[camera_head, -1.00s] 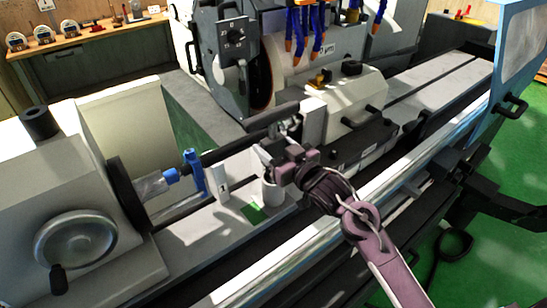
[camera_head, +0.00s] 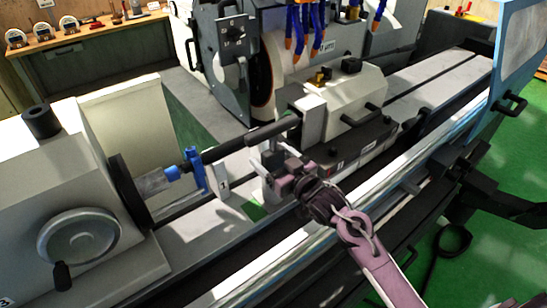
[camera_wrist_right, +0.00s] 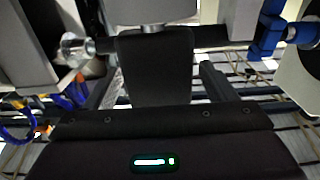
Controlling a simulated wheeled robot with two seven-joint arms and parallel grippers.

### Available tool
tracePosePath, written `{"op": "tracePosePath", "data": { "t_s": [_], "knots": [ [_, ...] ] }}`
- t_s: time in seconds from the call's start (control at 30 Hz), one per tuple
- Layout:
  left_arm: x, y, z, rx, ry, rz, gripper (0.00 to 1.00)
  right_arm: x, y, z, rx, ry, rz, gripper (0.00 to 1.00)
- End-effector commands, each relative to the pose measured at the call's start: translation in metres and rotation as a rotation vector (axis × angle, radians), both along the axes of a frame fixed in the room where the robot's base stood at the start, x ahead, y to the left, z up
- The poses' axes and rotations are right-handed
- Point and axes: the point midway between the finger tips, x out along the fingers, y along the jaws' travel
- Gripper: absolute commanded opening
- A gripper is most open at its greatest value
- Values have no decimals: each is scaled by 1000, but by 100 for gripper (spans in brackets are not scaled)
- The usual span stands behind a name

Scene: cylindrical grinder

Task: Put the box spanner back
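My right gripper (camera_head: 268,160) is over the machine bed, in front of the far end of a dark shaft (camera_head: 228,144). In the right wrist view, its two fingers (camera_wrist_right: 160,82) stand apart. A dark block (camera_wrist_right: 155,68) shows between them, with a visible gap to the right finger; I see nothing clamped. I cannot make out the box spanner for certain. The area behind and under the right gripper is hidden by the gripper itself. My left gripper is in neither view.
The headstock with its handwheel (camera_head: 80,238) stands at the left. A blue clamp (camera_head: 194,168) and a small white numbered block (camera_head: 220,182) are beside the shaft. The white tailstock (camera_head: 345,97) and grinding wheel (camera_head: 262,82) are behind the gripper. A wooden bench (camera_head: 75,43) is at the back left.

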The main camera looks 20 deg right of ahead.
Motion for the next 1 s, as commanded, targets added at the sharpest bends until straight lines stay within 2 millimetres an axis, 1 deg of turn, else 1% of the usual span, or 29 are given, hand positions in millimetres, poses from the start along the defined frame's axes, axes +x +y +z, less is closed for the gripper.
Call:
{"op": "tracePosePath", "data": {
  "t_s": [0.17, 0.23, 0.27, 0.37, 0.6, 0.73, 0.9, 1.0],
  "knots": [
    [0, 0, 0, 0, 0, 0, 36, 0, 0, 1, 0, 0, 0, 78],
    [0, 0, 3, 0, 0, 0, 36, 0, 0, 5, 0, -1, 0, 78],
    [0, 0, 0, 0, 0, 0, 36, -3, -1, 2, 0, 1, 0, 78],
    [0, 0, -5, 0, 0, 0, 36, -15, -6, -1, -2, 2, 0, 78],
    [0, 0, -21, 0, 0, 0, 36, -62, -22, -2, -3, 3, 1, 78],
    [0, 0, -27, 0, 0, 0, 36, -85, -30, -1, -2, 2, 2, 78],
    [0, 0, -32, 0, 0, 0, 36, -104, -38, 0, -1, 2, 0, 78],
    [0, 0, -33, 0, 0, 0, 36, -110, -40, 2, 0, 1, 0, 78]
  ]
}}
